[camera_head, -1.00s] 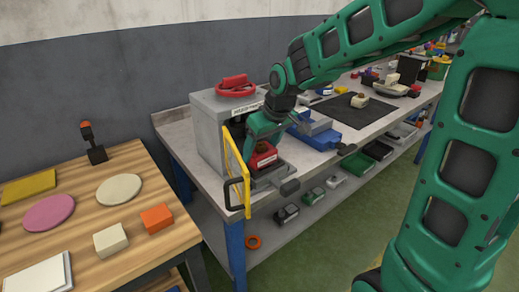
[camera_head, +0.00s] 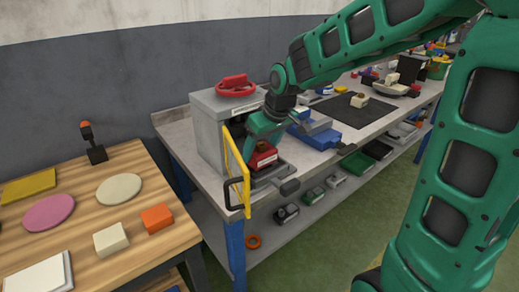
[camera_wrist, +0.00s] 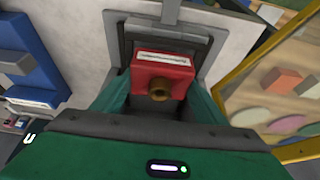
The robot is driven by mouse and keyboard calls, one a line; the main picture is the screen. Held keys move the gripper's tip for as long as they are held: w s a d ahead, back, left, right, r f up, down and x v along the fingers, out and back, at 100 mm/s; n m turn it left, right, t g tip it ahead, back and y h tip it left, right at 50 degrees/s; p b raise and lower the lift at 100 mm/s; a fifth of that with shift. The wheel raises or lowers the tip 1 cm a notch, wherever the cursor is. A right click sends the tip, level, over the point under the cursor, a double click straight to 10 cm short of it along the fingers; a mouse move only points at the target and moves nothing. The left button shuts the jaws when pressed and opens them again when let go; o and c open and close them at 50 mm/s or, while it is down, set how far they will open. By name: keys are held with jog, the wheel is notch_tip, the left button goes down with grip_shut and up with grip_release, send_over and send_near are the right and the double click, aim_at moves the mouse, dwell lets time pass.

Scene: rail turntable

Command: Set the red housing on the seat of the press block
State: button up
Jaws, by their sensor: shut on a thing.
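The red housing (camera_head: 263,160) has a white label and a brass-coloured knob. In the wrist view the red housing (camera_wrist: 147,79) is between the green fingers of my gripper (camera_wrist: 161,92), which is shut on it. In the head view my gripper (camera_head: 262,145) points down in front of the grey press cabinet. The housing is over a grey, tray-like block (camera_head: 270,181), apparently the press block, jutting from the cabinet front. In the wrist view its dark grey frame (camera_wrist: 118,25) surrounds the housing's far side. The seat is mostly hidden, so I cannot tell whether the housing touches it.
A yellow gate (camera_head: 236,172) stands swung out at the cabinet's left front. A red ring handle (camera_head: 236,86) is on top of the grey cabinet (camera_head: 207,128). A blue fixture (camera_head: 318,138) stands close on the right. A wooden table (camera_head: 100,187) with discs and blocks is at left.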

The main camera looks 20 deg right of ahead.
jog(key=shift+f, duration=0.45)
dwell(0.4)
jog(key=o, duration=1.7)
jog(key=v, duration=1.1)
jog(key=s+d+f+m+g, duration=0.1)
jog(key=s+d+f+m, duration=0.2)
jog(key=s, duration=0.6)
jog(key=s+d+f+m+g, duration=0.2)
jog(key=s+d+f+m, duration=0.1)
jog(key=s+d, duration=0.4)
jog(key=s+d+f+m+g+h, duration=0.1)
jog(key=s+d+f+m, duration=0.3)
jog(key=s, duration=0.7)
jog(key=shift+s+d, duration=0.15)
jog(key=shift+d, duration=0.35)
jog(key=shift+s+d, duration=0.15)
jog(key=shift+d, duration=0.4)
